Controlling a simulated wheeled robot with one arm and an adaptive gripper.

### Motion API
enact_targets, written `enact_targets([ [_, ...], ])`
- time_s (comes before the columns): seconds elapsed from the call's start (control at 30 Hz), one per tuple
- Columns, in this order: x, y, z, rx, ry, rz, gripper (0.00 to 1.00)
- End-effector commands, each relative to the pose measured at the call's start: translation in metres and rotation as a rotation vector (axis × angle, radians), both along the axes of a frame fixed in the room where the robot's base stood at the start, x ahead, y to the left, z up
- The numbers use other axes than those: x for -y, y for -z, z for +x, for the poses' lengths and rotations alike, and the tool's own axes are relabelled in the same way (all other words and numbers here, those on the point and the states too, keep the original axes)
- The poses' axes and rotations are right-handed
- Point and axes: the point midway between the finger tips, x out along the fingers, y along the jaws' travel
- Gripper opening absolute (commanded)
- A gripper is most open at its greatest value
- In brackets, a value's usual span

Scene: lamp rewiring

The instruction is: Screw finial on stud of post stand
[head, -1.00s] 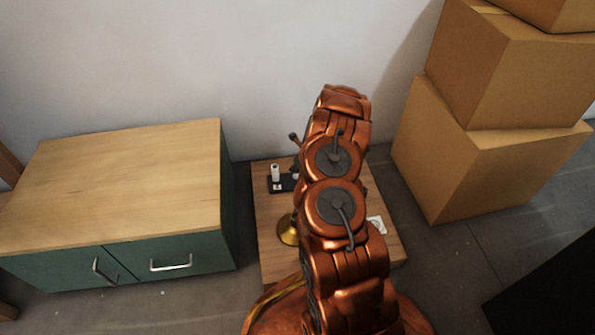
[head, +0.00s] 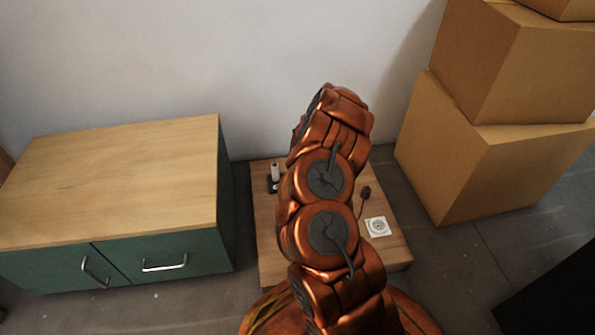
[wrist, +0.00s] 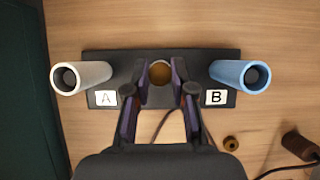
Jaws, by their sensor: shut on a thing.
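The post stand (wrist: 112,60) is a dark plate on the wooden board, with a white hollow post (wrist: 92,74) by label A and a blue hollow post (wrist: 230,74) by label B. My gripper (wrist: 160,76) is over the middle of the plate, between the posts, shut on a small round brass-brown piece, which looks like the finial (wrist: 160,72). I cannot tell whether it touches a stud; no stud shows beneath it. In the head view the white post (head: 275,171) shows left of my arm, which hides my gripper.
A brass ring (wrist: 230,143) and a brown corded piece (wrist: 300,146) lie right of my gripper. A white socket plate (head: 377,227) sits on the board (head: 390,250). A green cabinet (head: 200,252) stands left, cardboard boxes (head: 480,170) right, and a wall behind.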

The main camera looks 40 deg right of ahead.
Motion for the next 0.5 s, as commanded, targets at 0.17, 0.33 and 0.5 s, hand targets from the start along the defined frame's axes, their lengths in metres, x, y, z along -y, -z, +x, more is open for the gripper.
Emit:
enact_targets([
  [0.17,-0.0035,-0.0002,0.003,0.005,0.108,0.001,0.0],
  [0.33,-0.003,-0.0012,0.0023,0.001,0.201,-0.001,0.0],
  [0.5,-0.0026,-0.0011,0.0018,0.002,0.237,0.002,0.0],
])
